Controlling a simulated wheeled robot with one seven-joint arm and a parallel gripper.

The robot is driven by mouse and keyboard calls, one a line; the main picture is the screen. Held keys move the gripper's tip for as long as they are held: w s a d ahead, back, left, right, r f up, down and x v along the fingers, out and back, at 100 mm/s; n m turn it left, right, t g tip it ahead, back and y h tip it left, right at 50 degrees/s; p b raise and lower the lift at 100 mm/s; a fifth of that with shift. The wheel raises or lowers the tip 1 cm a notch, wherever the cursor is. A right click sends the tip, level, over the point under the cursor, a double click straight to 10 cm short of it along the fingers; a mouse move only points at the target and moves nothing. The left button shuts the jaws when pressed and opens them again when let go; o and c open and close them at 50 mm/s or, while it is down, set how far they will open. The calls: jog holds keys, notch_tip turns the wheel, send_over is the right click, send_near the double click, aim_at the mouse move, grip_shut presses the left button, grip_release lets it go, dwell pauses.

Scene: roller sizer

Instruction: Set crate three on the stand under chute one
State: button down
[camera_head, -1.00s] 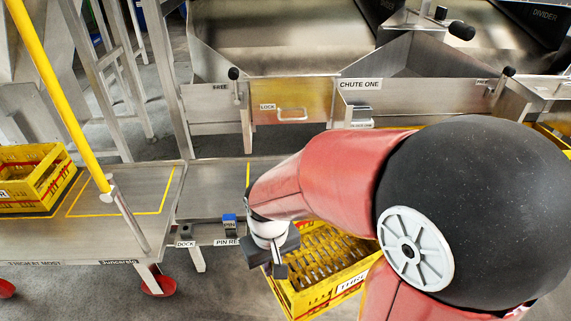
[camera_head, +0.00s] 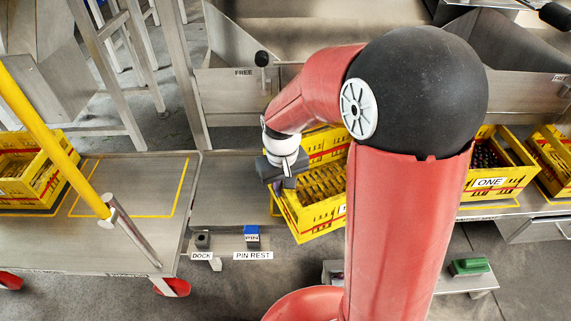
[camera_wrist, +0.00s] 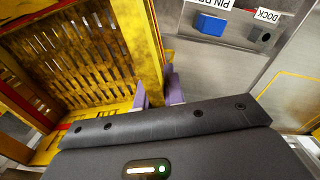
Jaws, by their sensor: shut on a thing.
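My gripper (camera_head: 283,178) is shut on the left wall of a yellow crate, crate three (camera_head: 312,217). Its front label is mostly hidden by my arm, and its slatted floor looks empty. In the wrist view the purple fingers (camera_wrist: 158,92) straddle the crate's yellow wall (camera_wrist: 147,45). The crate hangs at the stand's front edge, turned askew. The stand (camera_head: 228,185) is a grey metal top, bare at left. More yellow crate wall (camera_head: 325,143) shows behind; I cannot tell whether it is another crate. The chute one label is hidden behind my arm.
A cart (camera_head: 95,235) with a yellow post and crate is at left. A low step (camera_head: 450,282) is in front.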

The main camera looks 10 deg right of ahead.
jog(key=w, duration=0.2)
jog(key=w+d, duration=0.1)
jog(key=w, duration=0.2)
jog(key=shift+w, duration=0.25)
jog(key=w, duration=0.3)
jog(key=shift+d+f, duration=0.4)
jog(key=shift+f, duration=0.35)
jog(key=shift+f, duration=0.15)
jog(key=c, duration=1.5)
grip_release()
